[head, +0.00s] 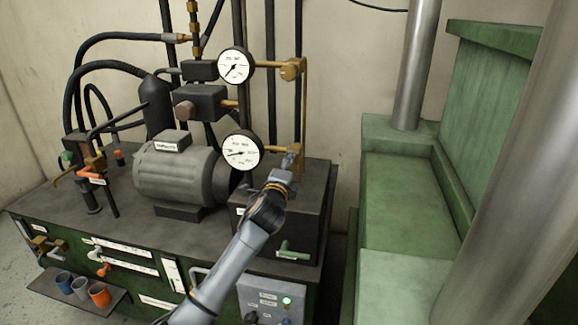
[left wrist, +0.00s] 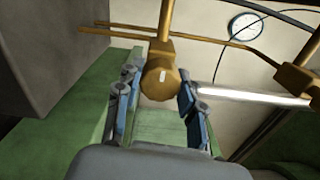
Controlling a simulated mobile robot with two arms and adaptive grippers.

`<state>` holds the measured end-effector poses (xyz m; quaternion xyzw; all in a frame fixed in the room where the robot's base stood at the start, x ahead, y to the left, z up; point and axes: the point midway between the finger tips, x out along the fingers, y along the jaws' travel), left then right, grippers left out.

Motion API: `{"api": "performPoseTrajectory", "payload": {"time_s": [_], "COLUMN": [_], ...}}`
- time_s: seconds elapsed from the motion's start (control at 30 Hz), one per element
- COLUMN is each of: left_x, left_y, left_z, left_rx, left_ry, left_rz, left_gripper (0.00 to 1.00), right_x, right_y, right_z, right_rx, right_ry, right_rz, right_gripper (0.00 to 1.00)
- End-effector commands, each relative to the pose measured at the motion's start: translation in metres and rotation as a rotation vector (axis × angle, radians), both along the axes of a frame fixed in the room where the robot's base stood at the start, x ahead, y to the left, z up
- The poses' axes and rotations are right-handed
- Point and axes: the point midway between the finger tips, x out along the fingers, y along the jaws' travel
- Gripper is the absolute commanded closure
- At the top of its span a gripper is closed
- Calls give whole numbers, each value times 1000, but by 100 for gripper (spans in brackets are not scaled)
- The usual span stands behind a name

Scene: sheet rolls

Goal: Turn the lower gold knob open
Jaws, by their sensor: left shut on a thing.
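The lower gold knob (left wrist: 160,84) shows in the left wrist view between the two fingers of my left gripper (left wrist: 158,104). Its round face has a short, near-upright white mark. In the head view my left gripper (head: 290,160) is at the lower end of the gold pipe, right of the lower gauge (head: 241,151), and largely hides this knob. The left gripper is shut on the knob. The upper gold knob (head: 290,71) is free, beside the upper gauge (head: 236,65). My right gripper is in neither view.
A grey motor (head: 175,172) stands on the dark bench left of my arm. A dark box (head: 310,205) with a green handle (head: 293,250) is below the gripper. Gold pipes (left wrist: 215,40) run close above the fingers. Green machinery (head: 405,200) stands to the right.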

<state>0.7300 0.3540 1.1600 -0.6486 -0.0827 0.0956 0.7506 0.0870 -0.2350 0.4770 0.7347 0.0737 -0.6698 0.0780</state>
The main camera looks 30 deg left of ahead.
Motion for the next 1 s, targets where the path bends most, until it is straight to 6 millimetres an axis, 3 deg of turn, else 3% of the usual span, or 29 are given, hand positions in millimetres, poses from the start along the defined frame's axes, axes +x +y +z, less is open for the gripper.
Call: {"api": "performPoseTrajectory", "payload": {"time_s": [0.57, 0.6, 0.7, 1.0], "left_x": [0, 0, 0, -1], "left_y": [0, 0, 0, 0], "left_z": [-1, -1, -1, 0], "left_rx": [-32, -31, -31, -28], "left_ry": [-5, -5, -6, -6], "left_rz": [0, 0, 0, 0], "left_gripper": [93, 55, 38, 38], "right_x": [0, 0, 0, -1], "right_y": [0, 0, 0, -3], "right_z": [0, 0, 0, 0], "right_rx": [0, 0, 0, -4], "right_ry": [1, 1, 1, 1], "right_rz": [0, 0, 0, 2], "right_gripper": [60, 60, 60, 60]}}
